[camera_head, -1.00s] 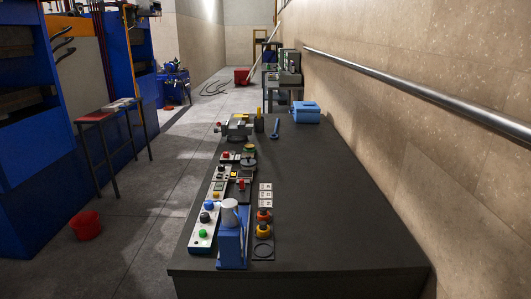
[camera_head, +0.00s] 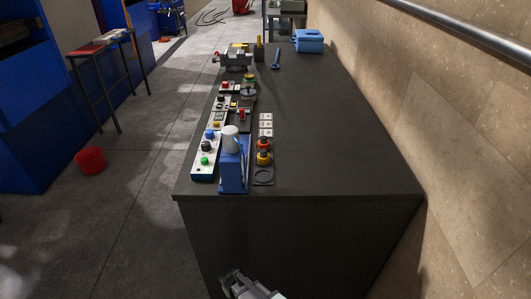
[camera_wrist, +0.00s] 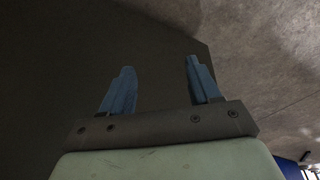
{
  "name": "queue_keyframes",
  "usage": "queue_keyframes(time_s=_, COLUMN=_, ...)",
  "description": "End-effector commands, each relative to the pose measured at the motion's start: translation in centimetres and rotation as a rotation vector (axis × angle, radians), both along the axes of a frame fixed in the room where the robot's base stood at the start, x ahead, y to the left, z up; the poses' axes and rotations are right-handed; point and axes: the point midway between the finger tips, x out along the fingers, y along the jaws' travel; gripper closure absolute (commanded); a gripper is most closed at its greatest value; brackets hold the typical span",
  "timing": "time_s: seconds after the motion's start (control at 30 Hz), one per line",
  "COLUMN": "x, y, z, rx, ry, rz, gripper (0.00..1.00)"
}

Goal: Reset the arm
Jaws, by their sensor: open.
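My gripper (camera_wrist: 158,68) shows in the wrist view with its two blue fingers spread apart and nothing between them. It faces a dark surface, which looks like the side of the workbench. In the head view part of my arm (camera_head: 246,285) shows at the bottom edge, in front of the bench's near side and below its top. The fingertips cannot be made out there. The dark workbench (camera_head: 320,150) stands ahead, and my arm is apart from the things on it.
On the bench's left side stand a blue device with a white top (camera_head: 233,165), button panels (camera_head: 205,158) and a vise-like tool (camera_head: 236,57). A blue box (camera_head: 308,41) sits at the back. A wall with a rail (camera_head: 450,42) is at right. A red bucket (camera_head: 90,160) stands on the left floor.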

Motion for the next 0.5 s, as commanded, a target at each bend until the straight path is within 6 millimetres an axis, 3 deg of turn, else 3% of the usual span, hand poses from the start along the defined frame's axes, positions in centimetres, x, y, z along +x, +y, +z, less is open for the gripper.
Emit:
queue_keyframes(time_s=0.03, x=-0.8, y=-2.7, z=-0.2, rx=-0.017, ry=0.034, rz=-0.04, gripper=0.38)
queue_keyframes(time_s=0.2, x=-3.8, y=-9.7, z=-1.0, rx=-0.062, ry=0.148, rz=-0.15, gripper=0.38)
queue_keyframes(time_s=0.5, x=-11.0, y=-19.6, z=-1.2, rx=-0.104, ry=0.366, rz=-0.337, gripper=0.38)
